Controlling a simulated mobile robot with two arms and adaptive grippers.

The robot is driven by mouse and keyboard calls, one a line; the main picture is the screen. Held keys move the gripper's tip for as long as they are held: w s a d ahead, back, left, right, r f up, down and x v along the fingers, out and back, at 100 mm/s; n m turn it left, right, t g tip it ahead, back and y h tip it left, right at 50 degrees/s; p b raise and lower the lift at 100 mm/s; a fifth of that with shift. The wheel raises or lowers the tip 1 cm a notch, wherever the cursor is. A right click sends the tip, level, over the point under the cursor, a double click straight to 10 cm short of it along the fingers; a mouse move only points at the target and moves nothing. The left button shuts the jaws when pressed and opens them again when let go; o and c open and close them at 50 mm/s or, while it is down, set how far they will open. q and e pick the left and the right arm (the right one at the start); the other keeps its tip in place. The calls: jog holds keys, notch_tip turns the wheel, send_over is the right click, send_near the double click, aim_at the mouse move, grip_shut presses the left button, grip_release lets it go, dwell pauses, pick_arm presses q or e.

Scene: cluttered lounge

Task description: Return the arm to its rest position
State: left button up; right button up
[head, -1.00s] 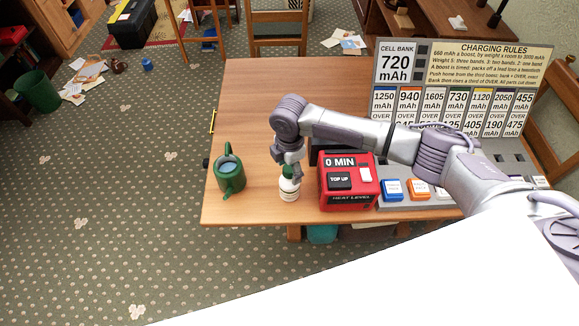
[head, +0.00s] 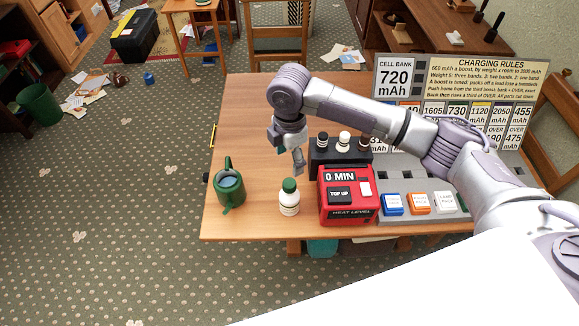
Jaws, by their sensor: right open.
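My right arm reaches in from the right across the table. My right gripper (head: 291,160) is open and empty, raised above the table behind the white bottle (head: 289,204). The bottle has a green cap and stands upright on the table, apart from the gripper. My left gripper does not show in the head view.
On the wooden table (head: 252,110) are a green watering can (head: 229,188), a red heater box (head: 346,205) reading 0 MIN and a black rack (head: 324,151) with small bottles. A grey panel (head: 395,180) with colored blocks and a sign board (head: 465,66) stand right.

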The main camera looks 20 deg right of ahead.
jog(key=shift+r, duration=0.35)
